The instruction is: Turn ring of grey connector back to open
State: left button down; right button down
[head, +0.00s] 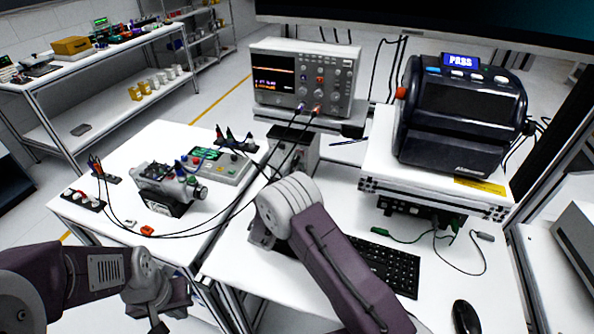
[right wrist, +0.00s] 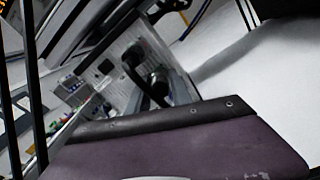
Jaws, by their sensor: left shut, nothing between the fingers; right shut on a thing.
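A grey motor-like unit (head: 165,183) with several small round connectors sits on a black stand on the left white table. A grey round part (head: 198,190) shows at its right end; the picture is too small to tell the grey connector's ring or how it is turned. My left gripper (head: 158,323) is low at the bottom left, in front of the table and well apart from the unit. It is shut and empty. My right arm reaches up over the middle bench; its fingers are hidden behind its own grey joint and do not show in the right wrist view.
A grey-green test box (head: 217,166) stands right of the unit, with cables crossing the table. An oscilloscope (head: 304,78), a black tester (head: 458,115) showing PASS, a keyboard (head: 392,270) and a mouse (head: 466,317) are to the right. The left table's front is mostly clear.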

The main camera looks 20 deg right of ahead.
jog(key=n+p, duration=0.2)
jog(key=n, duration=0.4)
jog(key=shift+r, duration=0.1)
jog(key=n+p, duration=0.1)
jog(key=n, duration=0.3)
jog(key=shift+p, duration=0.3)
jog(key=shift+n+p, duration=0.3)
jog(key=shift+n, duration=0.9)
jog(key=c, duration=1.4)
grip_release()
jog(key=shift+c, duration=0.2)
